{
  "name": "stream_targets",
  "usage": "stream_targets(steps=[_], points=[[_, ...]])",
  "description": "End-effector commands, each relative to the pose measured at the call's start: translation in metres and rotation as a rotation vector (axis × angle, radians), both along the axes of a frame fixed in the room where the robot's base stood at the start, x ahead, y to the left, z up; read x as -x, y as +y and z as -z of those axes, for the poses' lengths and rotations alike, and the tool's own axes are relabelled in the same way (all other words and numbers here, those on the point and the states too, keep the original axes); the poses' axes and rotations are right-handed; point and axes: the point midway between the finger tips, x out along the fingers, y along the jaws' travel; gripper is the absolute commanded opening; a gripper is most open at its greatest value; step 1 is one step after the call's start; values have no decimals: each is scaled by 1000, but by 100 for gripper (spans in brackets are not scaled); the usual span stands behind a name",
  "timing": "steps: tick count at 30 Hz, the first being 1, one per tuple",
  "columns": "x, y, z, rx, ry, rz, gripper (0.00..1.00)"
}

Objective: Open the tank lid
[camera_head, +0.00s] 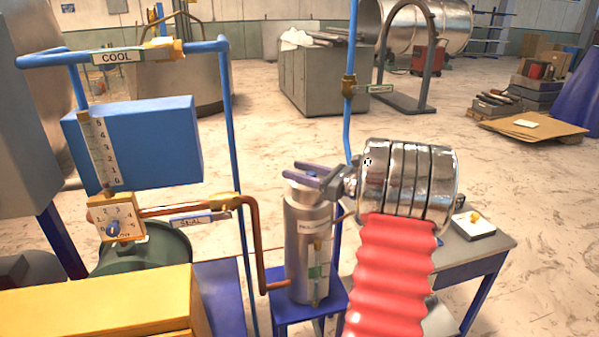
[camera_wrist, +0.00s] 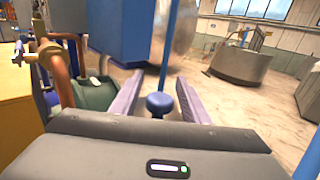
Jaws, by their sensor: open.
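The silver tank (camera_head: 309,250) is an upright metal cylinder on a blue stand, left of my arm in the head view. My gripper (camera_head: 290,169) is at the tank's top, its two purple fingers pointing left and apart. In the wrist view, a round dark blue knob (camera_wrist: 158,103) shows between the fingers of my gripper (camera_wrist: 159,79), with a visible gap on each side. The knob appears to belong to the tank's lid. The lid itself is mostly hidden by my fingers in the head view, and I cannot tell whether it is seated.
A blue box (camera_head: 140,145), a dial box (camera_head: 117,217) and a copper pipe (camera_head: 254,235) stand left of the tank. A thin blue vertical pipe (camera_head: 349,115) rises just behind my gripper. A small grey table (camera_head: 470,262) is at right. Open floor lies behind.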

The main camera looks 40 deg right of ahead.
Motion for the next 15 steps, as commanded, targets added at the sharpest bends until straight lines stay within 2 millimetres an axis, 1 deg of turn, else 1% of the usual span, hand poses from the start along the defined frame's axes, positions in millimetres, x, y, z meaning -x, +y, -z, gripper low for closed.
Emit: stream_targets(steps=[3, 4, 15], points=[[0, 0, 0, 0, 0, 0, 42], [0, 0, 0, 0, 0, 0, 40], [0, 0, 0, 0, 0, -1, 14]])
